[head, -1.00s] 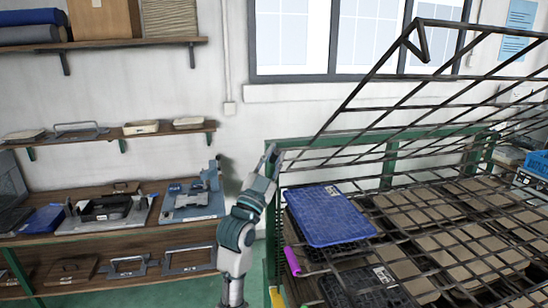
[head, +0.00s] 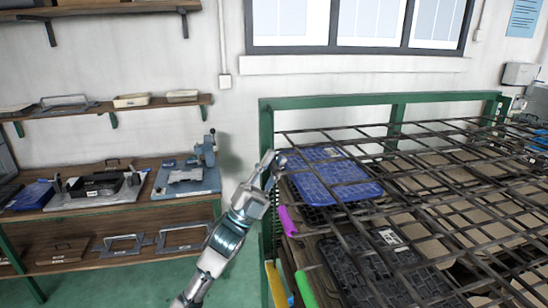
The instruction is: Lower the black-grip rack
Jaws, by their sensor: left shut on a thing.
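The rack is a dark metal grid (head: 425,172) that lies nearly level over the trays inside a green frame. Its near part spreads across the lower right of the head view. My left gripper (head: 274,162) is shut at the left edge of the rack, by the frame's left post. The black grip itself is too small and too covered by the fingers to make out. My right gripper is not in view.
A blue tray panel (head: 333,180) and a black panel (head: 352,272) lie beneath the grid, with several tan panels to the right. The green frame (head: 330,101) stands behind. A wooden bench (head: 135,205) with tools stands left, with green floor between.

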